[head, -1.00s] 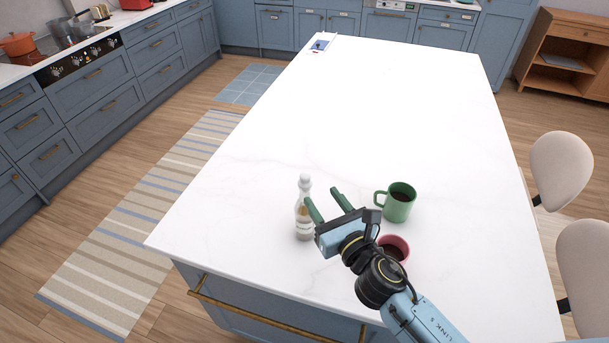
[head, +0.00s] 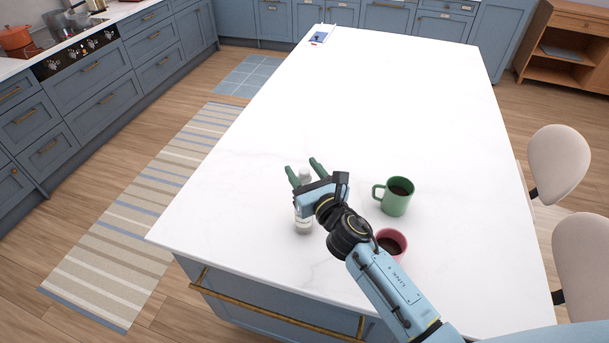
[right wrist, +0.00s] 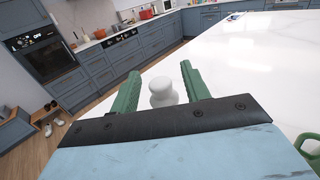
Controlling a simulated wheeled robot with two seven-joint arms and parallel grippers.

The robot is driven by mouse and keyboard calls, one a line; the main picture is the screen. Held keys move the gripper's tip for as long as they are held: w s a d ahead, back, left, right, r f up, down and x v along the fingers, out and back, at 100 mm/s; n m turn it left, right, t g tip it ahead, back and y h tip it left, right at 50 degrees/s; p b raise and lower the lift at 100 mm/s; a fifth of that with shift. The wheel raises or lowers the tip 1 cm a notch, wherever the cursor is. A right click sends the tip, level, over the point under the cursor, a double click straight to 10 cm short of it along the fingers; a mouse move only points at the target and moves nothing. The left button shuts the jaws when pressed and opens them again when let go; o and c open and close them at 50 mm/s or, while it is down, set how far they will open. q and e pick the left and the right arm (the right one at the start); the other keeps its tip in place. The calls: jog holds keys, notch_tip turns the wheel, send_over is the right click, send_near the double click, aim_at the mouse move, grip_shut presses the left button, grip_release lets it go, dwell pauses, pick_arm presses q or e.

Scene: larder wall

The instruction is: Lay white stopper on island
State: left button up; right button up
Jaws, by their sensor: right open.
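The white stopper (right wrist: 162,90) sits upright in the neck of a clear bottle (head: 303,225) standing on the white island (head: 400,110). In the right wrist view the stopper stands between the two green fingers, with a gap visible on each side. In the head view my right gripper (head: 304,170) is open around the bottle's top, and the gripper body hides part of the bottle. The stopper's top (head: 305,174) shows between the fingers there. My left gripper is not in view.
A red cup (head: 391,243) with dark liquid stands nearer, close beside my right arm. A small blue-and-white item (head: 320,37) lies at the far end. The island's middle is clear.

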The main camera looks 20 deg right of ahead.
grip_shut()
jog(key=shift+r, duration=0.1)
